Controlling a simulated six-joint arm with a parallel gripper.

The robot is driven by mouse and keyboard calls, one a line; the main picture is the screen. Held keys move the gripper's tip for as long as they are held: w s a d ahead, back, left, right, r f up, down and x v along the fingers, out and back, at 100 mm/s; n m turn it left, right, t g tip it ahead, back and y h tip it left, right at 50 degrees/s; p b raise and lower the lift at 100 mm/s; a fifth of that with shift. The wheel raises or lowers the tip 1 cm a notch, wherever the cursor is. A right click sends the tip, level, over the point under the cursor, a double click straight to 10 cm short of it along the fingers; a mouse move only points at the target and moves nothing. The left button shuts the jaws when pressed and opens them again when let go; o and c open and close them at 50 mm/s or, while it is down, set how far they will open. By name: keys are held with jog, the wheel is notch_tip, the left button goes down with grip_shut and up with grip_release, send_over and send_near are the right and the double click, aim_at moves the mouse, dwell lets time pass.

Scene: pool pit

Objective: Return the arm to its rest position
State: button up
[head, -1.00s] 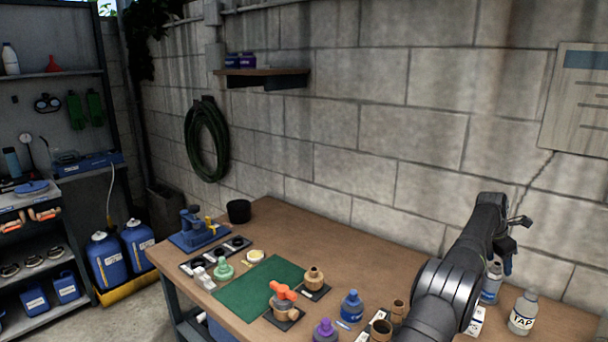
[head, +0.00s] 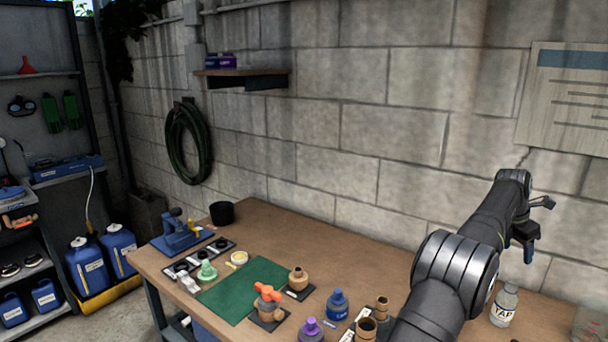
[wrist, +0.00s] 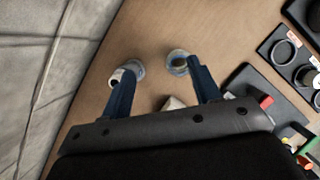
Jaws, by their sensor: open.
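My gripper (head: 529,252) shows small at the end of my arm on the right of the head view, above the back right of the workbench (head: 330,235). Its blue fingers point down. In the wrist view my gripper (wrist: 163,84) has its two fingers wide apart, with nothing between them but bench top and items below. A white bottle marked TAP (head: 504,305) stands on the bench below my gripper in the head view. My arm hides part of the bench's right side.
A green mat (head: 240,290) lies mid-bench, with an orange-handled valve (head: 268,302) beside it. A blue bottle (head: 337,304) and a purple-capped bottle (head: 311,329) stand near the front. A block wall (head: 400,150) rises behind the bench. A shelf (head: 243,74) juts from it.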

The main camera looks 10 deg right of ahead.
jog(key=s+a+f, duration=0.3)
jog(key=s+a, duration=0.4)
jog(key=a, duration=0.5)
jog(key=s+a+f, duration=0.4)
jog(key=s+a, duration=0.4)
jog(key=a, duration=0.4)
jog(key=shift+s+a+f, duration=0.3)
jog(key=shift+o, duration=0.4)
